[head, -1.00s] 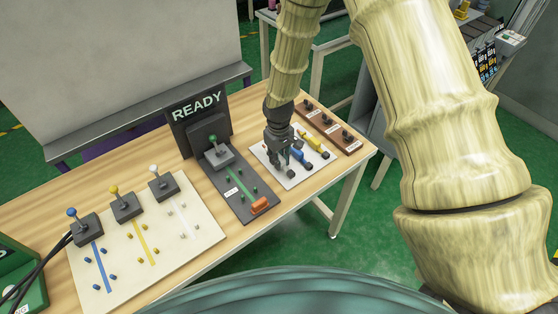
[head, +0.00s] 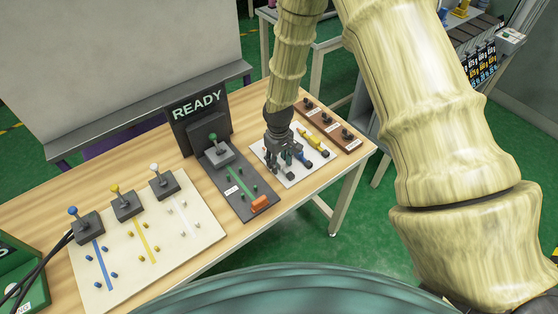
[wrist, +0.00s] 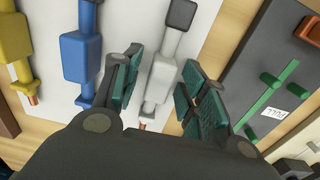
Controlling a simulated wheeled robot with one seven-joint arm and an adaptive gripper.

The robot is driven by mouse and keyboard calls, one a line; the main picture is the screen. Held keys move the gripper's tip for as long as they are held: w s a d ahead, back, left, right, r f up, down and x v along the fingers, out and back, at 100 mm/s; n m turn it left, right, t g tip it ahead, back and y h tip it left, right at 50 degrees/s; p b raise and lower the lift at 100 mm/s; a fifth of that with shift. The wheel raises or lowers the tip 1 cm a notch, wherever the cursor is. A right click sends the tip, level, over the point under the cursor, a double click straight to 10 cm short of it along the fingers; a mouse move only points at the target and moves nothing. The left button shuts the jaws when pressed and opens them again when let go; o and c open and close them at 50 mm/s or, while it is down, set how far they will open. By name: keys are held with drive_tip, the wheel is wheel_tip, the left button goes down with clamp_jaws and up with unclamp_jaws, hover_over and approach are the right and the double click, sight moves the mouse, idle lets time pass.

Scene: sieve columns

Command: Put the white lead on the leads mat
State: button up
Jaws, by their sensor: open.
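The white lead (wrist: 160,75) lies on the white mat (wrist: 120,25), which also shows in the head view (head: 292,183). My gripper (wrist: 162,64) is open, with one finger on each side of the white lead; I cannot tell whether either finger touches it. In the head view my gripper (head: 280,168) is low over the left part of the mat and hides the white lead. The blue lead (wrist: 82,55) and yellow lead (wrist: 16,45) lie on the mat, to the left of the gripper in the wrist view.
A dark panel (head: 226,178) with a green-knobbed lever, green pegs and an orange block (head: 259,203) lies left of the mat. A brown rack (head: 340,138) with black knobs is to its right. The cream board (head: 125,235) with three levers is further left. A READY sign (head: 197,107) stands behind.

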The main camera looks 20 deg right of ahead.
sight(279, 160)
wheel_tip(279, 160, up, 12)
drive_tip(key=b, duration=0.3)
idle(0.6)
drive_tip(key=shift+a+r, duration=0.1)
drive_tip(key=shift+r, duration=0.05)
drive_tip(key=shift+a, duration=0.1)
